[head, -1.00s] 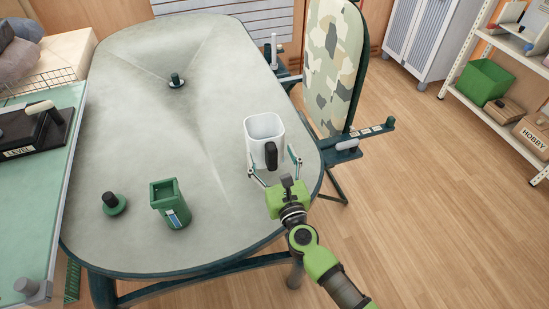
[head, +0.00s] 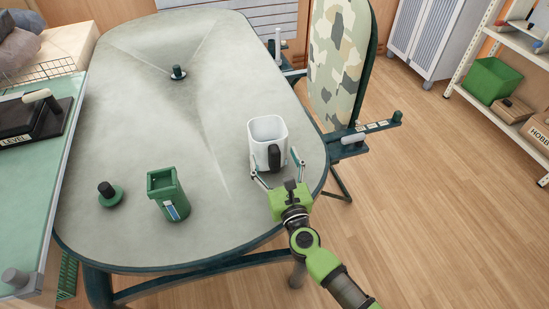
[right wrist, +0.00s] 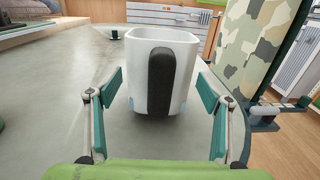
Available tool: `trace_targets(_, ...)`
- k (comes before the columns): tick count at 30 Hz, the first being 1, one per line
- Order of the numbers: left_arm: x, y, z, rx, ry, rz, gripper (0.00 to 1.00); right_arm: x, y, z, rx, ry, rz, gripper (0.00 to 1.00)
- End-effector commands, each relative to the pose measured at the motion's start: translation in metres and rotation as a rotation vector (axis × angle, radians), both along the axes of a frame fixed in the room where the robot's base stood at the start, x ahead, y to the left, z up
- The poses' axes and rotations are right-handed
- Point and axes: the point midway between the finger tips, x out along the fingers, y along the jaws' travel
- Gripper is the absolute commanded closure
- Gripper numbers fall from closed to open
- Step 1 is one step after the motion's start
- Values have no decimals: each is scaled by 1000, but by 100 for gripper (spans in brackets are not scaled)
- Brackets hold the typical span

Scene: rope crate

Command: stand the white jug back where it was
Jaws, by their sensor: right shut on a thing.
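The white jug (head: 258,145) is upright at the right end of the grey table, with its dark handle towards me. In the right wrist view the jug (right wrist: 187,80) fills the middle, its black handle facing the camera. My right gripper (head: 273,168) is shut on the jug, with a finger on each side of it; the fingers also show in the right wrist view (right wrist: 164,88). I cannot tell whether the jug's base touches the table. My left gripper is not in view.
The grey table top (head: 140,110) is largely clear left of the jug. A camouflage-patterned board (head: 335,65) stands close behind the jug's right. A shelf (head: 480,105) is far right.

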Motion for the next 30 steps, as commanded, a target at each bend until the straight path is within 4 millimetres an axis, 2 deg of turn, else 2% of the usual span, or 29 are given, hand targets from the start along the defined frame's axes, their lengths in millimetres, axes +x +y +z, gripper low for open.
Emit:
trace_targets(4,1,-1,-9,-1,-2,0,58,2,0,-5,3,-8,-1,58)
trace_targets(30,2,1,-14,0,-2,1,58,1,0,-11,3,-7,-1,58)
